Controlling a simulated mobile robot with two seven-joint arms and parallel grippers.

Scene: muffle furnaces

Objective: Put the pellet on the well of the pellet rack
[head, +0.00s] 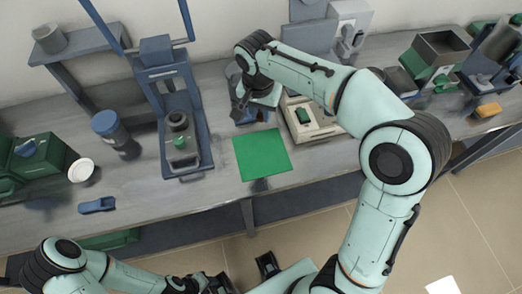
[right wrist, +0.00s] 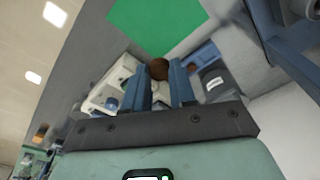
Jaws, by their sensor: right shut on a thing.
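A small brown round pellet (right wrist: 159,69) sits between the fingertips of my right gripper (right wrist: 163,84) in the right wrist view. In the head view my right gripper (head: 241,112) is over the bench, just behind the green mat (head: 263,155); the pellet cannot be made out there. A small blue piece (right wrist: 203,56) lies beside the fingers in the right wrist view; I cannot tell whether it is the pellet rack. No well is clearly visible. My left gripper (head: 214,284) is low at the bottom edge of the head view, in front of the bench, its fingers unclear.
A blue press (head: 184,125) stands left of the mat. A cream device (head: 309,118) with a green part stands right of my right gripper. A blue-lidded jar (head: 111,129), a white dish (head: 81,170) and a blue item (head: 97,205) are further left. The mat is clear.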

